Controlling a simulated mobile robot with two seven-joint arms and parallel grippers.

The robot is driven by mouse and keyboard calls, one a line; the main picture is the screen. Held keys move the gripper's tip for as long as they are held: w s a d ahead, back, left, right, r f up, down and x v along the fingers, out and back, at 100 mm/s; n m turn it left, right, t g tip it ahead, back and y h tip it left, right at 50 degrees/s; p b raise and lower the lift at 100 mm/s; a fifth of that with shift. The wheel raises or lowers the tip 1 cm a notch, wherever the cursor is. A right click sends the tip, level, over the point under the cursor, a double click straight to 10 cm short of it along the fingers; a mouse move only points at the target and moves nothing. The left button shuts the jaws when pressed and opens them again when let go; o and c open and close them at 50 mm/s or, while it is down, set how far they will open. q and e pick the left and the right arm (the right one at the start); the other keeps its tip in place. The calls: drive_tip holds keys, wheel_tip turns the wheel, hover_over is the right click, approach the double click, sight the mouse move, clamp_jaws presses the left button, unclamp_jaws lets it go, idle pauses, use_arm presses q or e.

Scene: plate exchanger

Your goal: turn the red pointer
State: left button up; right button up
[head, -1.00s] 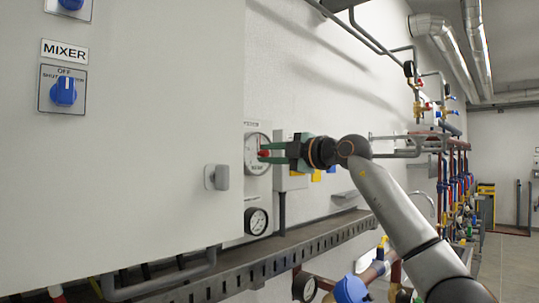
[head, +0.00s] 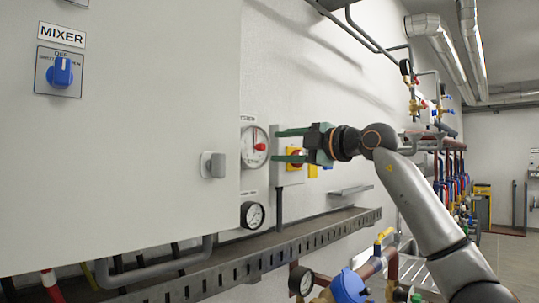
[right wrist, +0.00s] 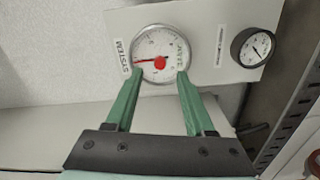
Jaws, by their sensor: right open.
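The red pointer (head: 260,147) is on a round white dial (head: 248,158) on the wall panel, just right of the big cabinet. In the right wrist view the red pointer (right wrist: 147,61) runs from the hub of the dial (right wrist: 163,38) toward the "SYSTEM" label. My right gripper (head: 277,146) is open and empty, with its green fingers spread and pointing at the dial. The fingers appear apart from the pointer, a little off the dial face. In the wrist view the right gripper (right wrist: 160,76) straddles the dial's lower edge. My left gripper is not in view.
A smaller black-rimmed gauge (head: 253,214) sits below the dial. A grey cabinet handle (head: 213,165) and a blue mixer knob (head: 60,72) are to the left. A red-and-yellow switch (head: 297,158) is behind my gripper. A slotted metal rail (head: 270,258) runs below.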

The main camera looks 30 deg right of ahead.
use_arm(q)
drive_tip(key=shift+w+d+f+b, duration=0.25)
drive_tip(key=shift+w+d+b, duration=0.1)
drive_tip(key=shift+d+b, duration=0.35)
use_arm(e)
drive_tip(key=v, duration=0.7)
drive_tip(key=shift+s, duration=0.1)
